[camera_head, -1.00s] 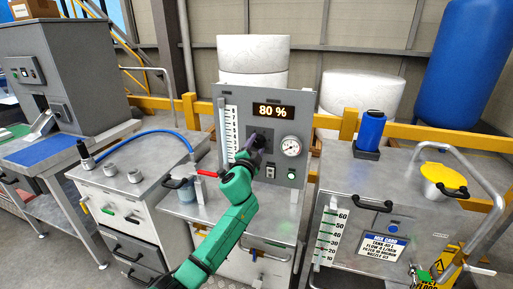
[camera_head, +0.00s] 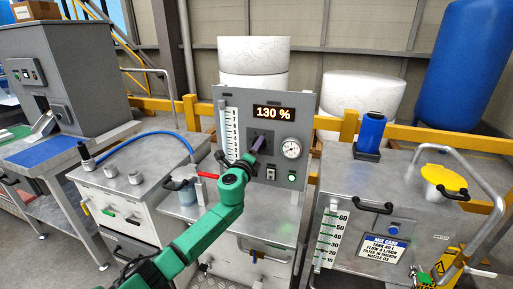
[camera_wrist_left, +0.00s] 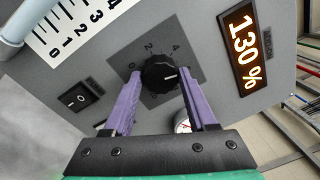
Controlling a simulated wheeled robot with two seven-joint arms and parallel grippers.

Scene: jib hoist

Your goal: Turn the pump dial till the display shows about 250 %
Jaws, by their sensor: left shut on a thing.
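The pump panel (camera_head: 228,95) stands upright at the middle of the head view. Its display (camera_head: 273,112) reads 130 %, and the same display (camera_wrist_left: 243,57) shows in the left wrist view. The black pump dial (camera_wrist_left: 160,73) has a white pointer line and numbers around it; in the head view the gripper mostly covers it. My left gripper (camera_head: 256,146) has its purple fingers on either side of the dial and is shut on it; the fingers also show in the left wrist view (camera_wrist_left: 159,100). My right gripper is not in view.
A round gauge (camera_head: 291,149) and a rocker switch (camera_wrist_left: 76,99) sit close to the dial. A scaled tube (camera_head: 228,130) runs along the panel's left side. A red-handled valve (camera_head: 207,173) is beside my arm. A cart with a yellow-lidded pot (camera_head: 443,179) stands right.

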